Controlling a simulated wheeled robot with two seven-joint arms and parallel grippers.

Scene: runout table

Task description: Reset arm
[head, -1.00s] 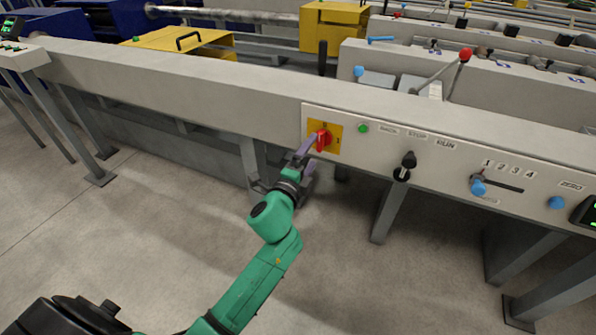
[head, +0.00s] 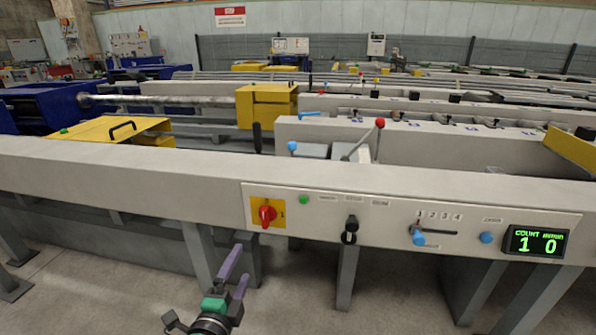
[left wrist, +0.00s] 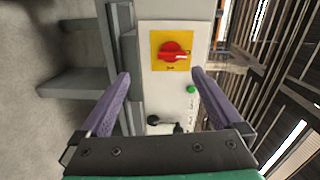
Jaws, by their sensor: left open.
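My left gripper (head: 236,274) is low in the head view, in front of and below the control panel (head: 380,205). Its two purple fingers are apart with nothing between them. In the left wrist view, the open left gripper (left wrist: 159,82) faces the panel, apart from it. The red rotary switch (head: 267,213) on its yellow plate stands above the gripper in the head view. The red switch also shows in the left wrist view (left wrist: 174,52), beyond the fingertips. My right gripper is not in view.
The panel has a green button (head: 304,199), a black selector (head: 350,230), a blue slider knob (head: 418,237), a blue button (head: 487,237) and a lit display (head: 536,241). A red-knobbed lever (head: 380,123) rises behind. Grey legs stand below; open floor lies at lower left.

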